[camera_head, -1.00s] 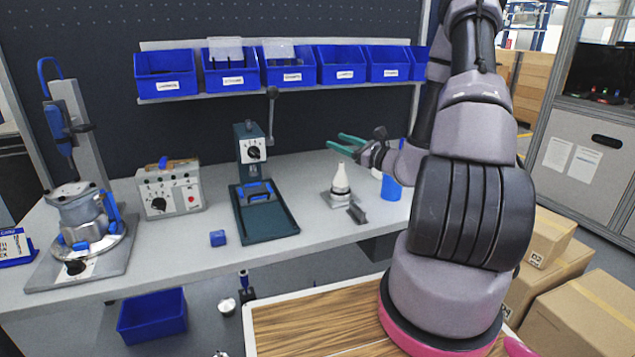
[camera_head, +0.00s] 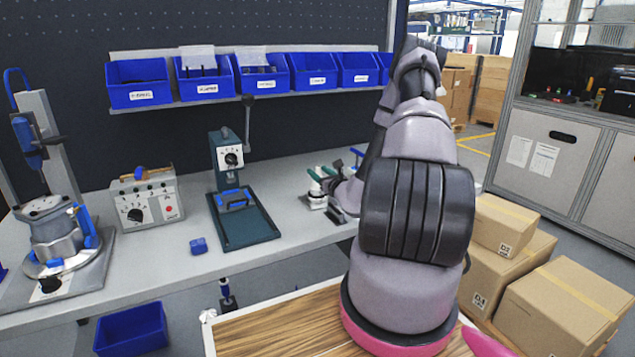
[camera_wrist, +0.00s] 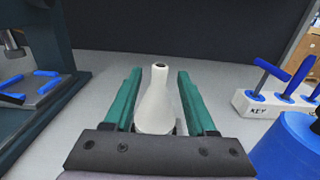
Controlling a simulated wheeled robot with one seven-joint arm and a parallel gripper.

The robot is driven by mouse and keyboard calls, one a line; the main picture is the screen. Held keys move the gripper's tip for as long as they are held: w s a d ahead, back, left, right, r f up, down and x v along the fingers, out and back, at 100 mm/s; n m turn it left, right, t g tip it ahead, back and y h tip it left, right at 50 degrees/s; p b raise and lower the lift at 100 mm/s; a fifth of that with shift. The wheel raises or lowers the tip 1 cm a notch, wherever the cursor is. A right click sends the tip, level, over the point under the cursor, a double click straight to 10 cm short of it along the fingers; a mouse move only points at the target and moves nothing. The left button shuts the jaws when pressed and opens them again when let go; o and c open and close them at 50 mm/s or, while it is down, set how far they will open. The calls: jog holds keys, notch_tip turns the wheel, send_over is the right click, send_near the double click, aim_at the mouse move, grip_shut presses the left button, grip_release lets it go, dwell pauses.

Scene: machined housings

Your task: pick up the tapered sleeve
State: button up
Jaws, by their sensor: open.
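The tapered sleeve (camera_wrist: 156,104) is a white, bottle-shaped piece with a narrow neck and a dark hole at its top. In the wrist view it stands upright between the two green fingers of my gripper (camera_wrist: 157,88), with a gap on each side. The gripper is open and its palm bar hides the sleeve's base. In the head view my gripper (camera_head: 326,172) is at the sleeve on the bench, and the sleeve (camera_head: 316,190) is mostly hidden behind the fingers.
A blue cylinder (camera_wrist: 286,147) and a white block with blue-handled keys (camera_wrist: 275,100) stand to the right in the wrist view. A dark green press (camera_head: 240,215) stands to the left on the bench. Blue bins (camera_head: 310,70) hang behind.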

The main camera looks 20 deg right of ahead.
jog(key=shift+w+a, duration=0.15)
jog(key=shift+w, duration=1.8)
grip_shut()
jog(key=shift+r, duration=0.15)
